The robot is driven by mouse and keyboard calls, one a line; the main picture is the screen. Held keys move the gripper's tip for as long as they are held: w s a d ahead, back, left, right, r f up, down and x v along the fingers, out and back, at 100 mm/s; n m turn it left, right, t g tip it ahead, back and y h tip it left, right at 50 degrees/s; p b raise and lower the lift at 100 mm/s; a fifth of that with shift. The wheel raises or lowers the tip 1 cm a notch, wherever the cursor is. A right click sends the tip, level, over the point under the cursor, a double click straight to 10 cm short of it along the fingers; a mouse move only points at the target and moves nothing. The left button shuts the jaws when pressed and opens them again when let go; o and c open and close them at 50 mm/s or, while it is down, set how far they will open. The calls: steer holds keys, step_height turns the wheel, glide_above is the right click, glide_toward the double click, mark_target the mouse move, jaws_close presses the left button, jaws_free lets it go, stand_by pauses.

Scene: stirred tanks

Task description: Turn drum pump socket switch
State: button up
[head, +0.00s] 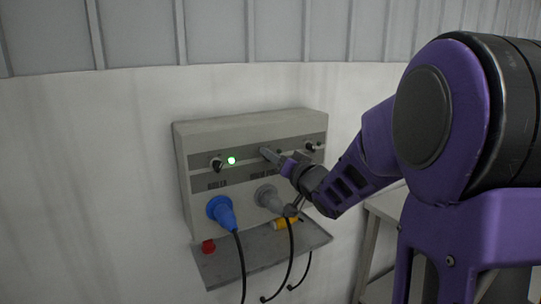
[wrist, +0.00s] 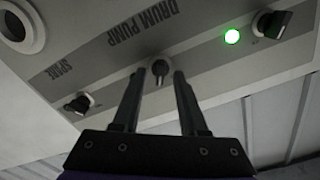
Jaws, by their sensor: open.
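The grey socket box (head: 185,165) is on the wall, with a row of dark rotary switches along its darker band. In the wrist view the middle switch (wrist: 160,68), beside the "DRUM PUMP" label (wrist: 147,32), shows between my open fingertips. My gripper (wrist: 158,76) has one finger on each side of it with gaps; I cannot tell how deep the tips reach. In the head view my gripper (head: 268,155) is at the box's middle and largely hides that switch. No lit lamp shows beside it.
The left switch (head: 216,163) has a lit green lamp (head: 231,160); the spare switch (head: 311,146) is at right. A blue plug (head: 222,212) and grey plug (head: 268,198) hang cables below. A shelf (head: 250,255) holds red (head: 208,246) and yellow (head: 285,223) items.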

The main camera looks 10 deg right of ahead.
jaws_close()
stand_by(0.5)
steer(key=n+b, duration=0.3)
steer(key=n, duration=0.1)
steer(key=n+b, duration=0.3)
steer(key=n, duration=0.1)
steer(key=n+b, duration=0.3)
steer(key=shift+s+a+n, duration=0.15)
steer(key=shift+a+n, duration=0.2)
steer(key=shift+n, duration=0.05)
steer(key=shift+b, duration=0.35)
